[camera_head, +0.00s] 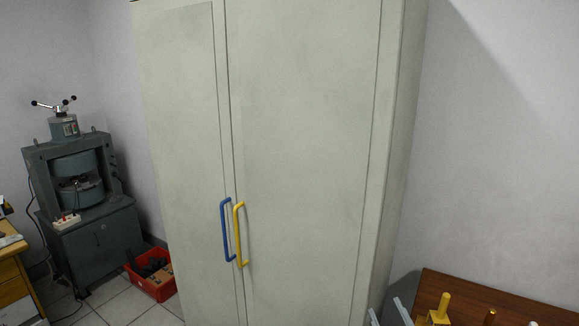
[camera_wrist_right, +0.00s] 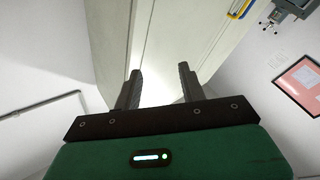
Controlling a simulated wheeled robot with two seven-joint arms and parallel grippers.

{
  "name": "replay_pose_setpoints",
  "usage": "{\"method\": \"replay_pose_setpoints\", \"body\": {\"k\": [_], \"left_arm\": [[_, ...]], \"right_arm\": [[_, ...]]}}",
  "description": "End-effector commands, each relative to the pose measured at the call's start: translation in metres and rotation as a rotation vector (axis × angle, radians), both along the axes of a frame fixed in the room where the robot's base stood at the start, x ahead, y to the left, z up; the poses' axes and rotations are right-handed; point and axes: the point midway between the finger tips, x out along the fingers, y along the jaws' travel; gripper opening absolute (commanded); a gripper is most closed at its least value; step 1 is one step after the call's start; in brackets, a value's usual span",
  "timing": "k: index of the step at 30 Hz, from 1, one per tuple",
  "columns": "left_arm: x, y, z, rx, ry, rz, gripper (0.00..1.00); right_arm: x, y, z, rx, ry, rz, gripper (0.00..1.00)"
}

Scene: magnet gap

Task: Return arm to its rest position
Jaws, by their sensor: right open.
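My right gripper (camera_head: 388,314) shows only its two fingertips at the bottom edge of the head view, in front of the cabinet's lower right. In the right wrist view its two dark fingers (camera_wrist_right: 160,88) stand apart with nothing between them. The rest of the right arm is out of the head view. My left gripper is in neither view.
A tall pale cabinet (camera_head: 300,130) stands shut, with a blue handle (camera_head: 225,230) and a yellow handle (camera_head: 239,235). A grey-green magnet machine (camera_head: 80,180) and red crate (camera_head: 152,285) stand left. A brown wooden table (camera_head: 480,292) with yellow and wooden pieces is at right.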

Motion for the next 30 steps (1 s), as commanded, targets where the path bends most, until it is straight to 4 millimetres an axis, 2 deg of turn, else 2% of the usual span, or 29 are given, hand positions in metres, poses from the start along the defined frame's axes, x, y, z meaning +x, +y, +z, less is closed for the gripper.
{"method": "replay_pose_setpoints", "body": {"k": [3,5,8,12,18,26,30], "left_arm": [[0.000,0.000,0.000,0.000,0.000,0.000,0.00],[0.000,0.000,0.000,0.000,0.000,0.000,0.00],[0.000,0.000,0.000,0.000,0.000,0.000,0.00],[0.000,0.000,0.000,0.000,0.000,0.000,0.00],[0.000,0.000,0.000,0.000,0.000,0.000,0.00],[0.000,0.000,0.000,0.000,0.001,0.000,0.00],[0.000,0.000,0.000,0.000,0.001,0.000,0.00]], "right_arm": [[-0.019,-0.026,-0.044,0.080,0.216,-0.144,0.41],[-0.033,-0.037,-0.068,0.107,0.337,-0.207,0.41],[-0.064,-0.049,-0.110,0.144,0.552,-0.287,0.41],[-0.119,-0.054,-0.162,0.166,0.860,-0.346,0.41],[-0.190,-0.047,-0.203,0.166,1.191,-0.344,0.41],[-0.267,-0.031,-0.224,0.148,1.507,-0.277,0.41],[-0.258,-0.030,-0.259,0.140,1.525,-0.276,0.41]]}}
